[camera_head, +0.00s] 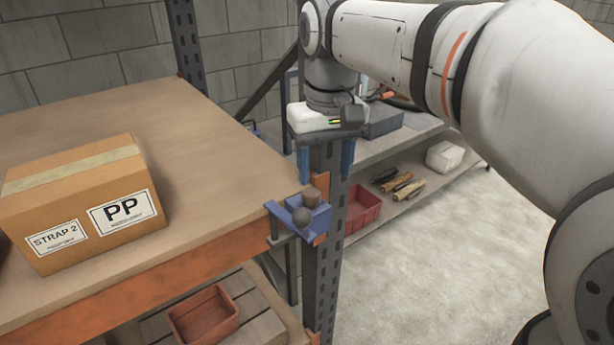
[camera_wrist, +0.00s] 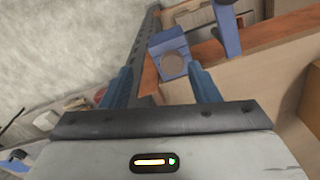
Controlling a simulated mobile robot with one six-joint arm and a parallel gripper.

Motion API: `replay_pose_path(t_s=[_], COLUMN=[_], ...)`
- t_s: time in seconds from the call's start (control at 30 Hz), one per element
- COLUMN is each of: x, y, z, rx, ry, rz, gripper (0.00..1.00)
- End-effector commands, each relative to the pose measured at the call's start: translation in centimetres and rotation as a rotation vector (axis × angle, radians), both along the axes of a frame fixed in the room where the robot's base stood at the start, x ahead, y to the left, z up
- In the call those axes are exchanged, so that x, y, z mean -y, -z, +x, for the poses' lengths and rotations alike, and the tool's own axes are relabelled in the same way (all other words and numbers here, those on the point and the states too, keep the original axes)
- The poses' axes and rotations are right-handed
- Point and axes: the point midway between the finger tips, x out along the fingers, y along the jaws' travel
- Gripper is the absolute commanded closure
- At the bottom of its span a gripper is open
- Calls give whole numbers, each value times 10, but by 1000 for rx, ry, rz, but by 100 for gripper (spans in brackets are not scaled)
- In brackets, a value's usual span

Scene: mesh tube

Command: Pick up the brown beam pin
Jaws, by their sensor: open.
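The brown beam pin (camera_head: 311,196) is a short brown cylinder standing in a blue holder (camera_head: 319,224) fixed at the corner of the shelf, by the dark upright. In the wrist view its round brown end (camera_wrist: 172,65) shows in the blue holder (camera_wrist: 165,42), between the fingertips but nearer the right one. My gripper (camera_head: 325,175) points down with its two blue fingers apart, above and slightly right of the pin in the head view. It is open and empty, and it also shows in the wrist view (camera_wrist: 160,70). The pin's lower part is hidden in the holder.
The dark perforated upright (camera_head: 325,275) stands close by. A cardboard box (camera_head: 85,205) rests on the wooden shelf top (camera_head: 150,100). A red bin (camera_head: 362,207) stands behind, and open floor lies right.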

Motion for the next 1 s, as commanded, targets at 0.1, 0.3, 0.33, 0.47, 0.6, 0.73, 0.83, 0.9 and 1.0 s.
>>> replay_pose_path(t_s=[0.1,0.3,0.33,0.47,0.6,0.73,0.83,0.9,1.0], x=[-15,-20,-20,-20,-20,-20,-20,-20,-20], y=[-6,3,7,21,42,59,66,67,67], z=[10,12,12,12,12,13,13,13,13], rx=[-26,-40,-40,-40,-41,-39,-38,-37,-37], ry=[-32,-43,-43,-42,-41,-41,-40,-40,-40], rz=[-8,-12,-12,-12,-12,-11,-11,-11,-11], gripper=[45,45,45,45,45,45,45,45,45])
